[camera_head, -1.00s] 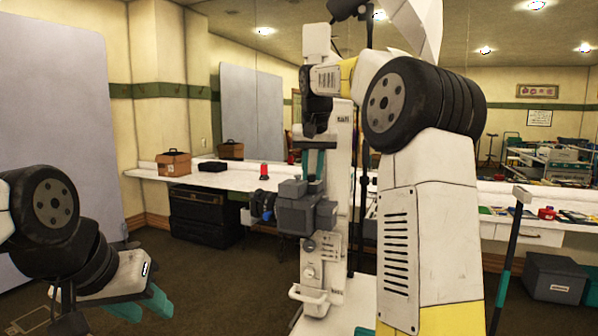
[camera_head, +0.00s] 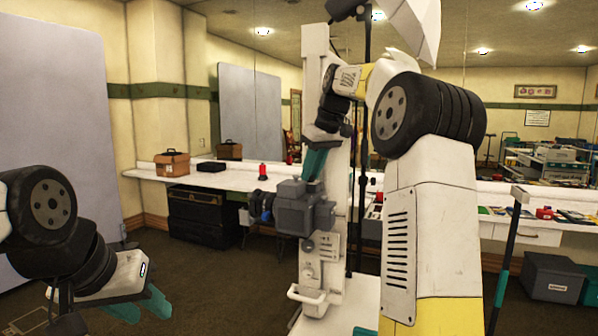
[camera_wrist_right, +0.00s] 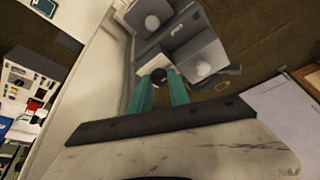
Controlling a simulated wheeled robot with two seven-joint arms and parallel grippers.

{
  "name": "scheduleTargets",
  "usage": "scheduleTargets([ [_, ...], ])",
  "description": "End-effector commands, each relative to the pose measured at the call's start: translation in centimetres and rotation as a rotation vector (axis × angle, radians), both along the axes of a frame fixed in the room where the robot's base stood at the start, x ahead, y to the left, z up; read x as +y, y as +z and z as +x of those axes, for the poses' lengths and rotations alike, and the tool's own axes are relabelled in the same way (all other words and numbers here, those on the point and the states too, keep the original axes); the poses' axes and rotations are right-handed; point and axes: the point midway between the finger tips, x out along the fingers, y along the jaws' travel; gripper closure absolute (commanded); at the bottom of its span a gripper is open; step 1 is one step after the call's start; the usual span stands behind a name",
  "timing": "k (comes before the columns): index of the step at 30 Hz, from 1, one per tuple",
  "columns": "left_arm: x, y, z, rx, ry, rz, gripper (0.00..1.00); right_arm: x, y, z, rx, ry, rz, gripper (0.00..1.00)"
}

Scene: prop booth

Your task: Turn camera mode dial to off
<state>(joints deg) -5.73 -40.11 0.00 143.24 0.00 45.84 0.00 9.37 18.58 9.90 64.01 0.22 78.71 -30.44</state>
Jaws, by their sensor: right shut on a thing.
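The grey boxy camera (camera_head: 297,212) with a blue-ringed lens (camera_head: 266,204) is mounted on a white stand in the middle of the head view. My right gripper (camera_head: 314,166) reaches down to the camera's top with its teal fingers slanted. In the right wrist view, the gripper (camera_wrist_right: 163,78) has its fingertips on either side of a small dark dial (camera_wrist_right: 172,76) on the camera (camera_wrist_right: 190,50) and is shut on it. The dial's markings cannot be read. My left gripper (camera_head: 140,304) is low at the left, open and empty, away from the camera.
The white stand (camera_head: 321,265) has a handle at its base. A black pole (camera_head: 361,210) rises close behind it. A long white counter (camera_head: 235,178) along the wall holds a brown box (camera_head: 172,163) and a red-topped item (camera_head: 263,171).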

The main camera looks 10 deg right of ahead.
Motion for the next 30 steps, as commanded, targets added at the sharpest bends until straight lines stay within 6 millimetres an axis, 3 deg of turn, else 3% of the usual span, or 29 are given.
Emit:
scheduleTargets([
  [15, 0.0, 0.0, 0.0, 0.0, 0.0, 0.0, 0.64, 0.01, 0.06, 0.0, -0.001, 0.019, 0.0, 1.0],
  [16, 0.0, 0.0, 0.0, 0.0, 0.0, 0.0, 0.64, 0.01, 0.06, 0.0, 0.0, 0.018, 0.0, 0.72],
  [18, 0.0, 0.0, 0.0, 0.0, 0.0, 0.0, 0.64, 0.01, 0.04, 0.0, 0.0, 0.018, 0.0, 0.58],
  [30, 0.0, 0.0, 0.0, 0.0, 0.0, 0.0, 0.64, 0.2, -0.09, -0.08, 0.005, 0.021, 0.002, 0.56],
])
